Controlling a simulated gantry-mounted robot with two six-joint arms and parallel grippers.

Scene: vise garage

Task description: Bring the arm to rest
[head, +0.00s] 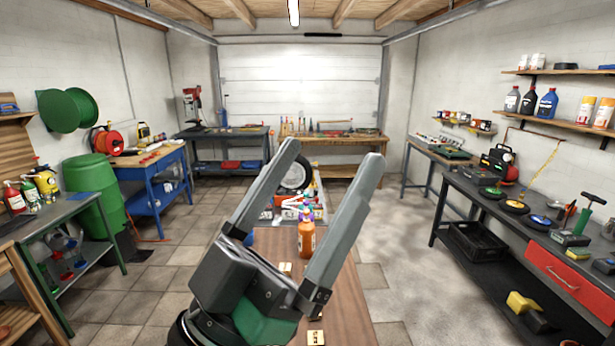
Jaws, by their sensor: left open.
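My left gripper (318,165) is raised in the middle of the head view, large and close to the camera. Its two long grey fingers are spread wide apart and nothing is between them at the tips. Behind the fingers, an orange bottle (306,238) stands upright on a brown wooden bench (345,300). The gripper body hides the left part of this bench. My right gripper does not show.
A tire (296,177) and a crowded tray of items lie at the bench's far end. Black workbenches (470,196) line the right wall, with a red drawer (568,284). A green barrel (97,200) and blue bench (150,165) stand left. Tiled floor is open on both sides.

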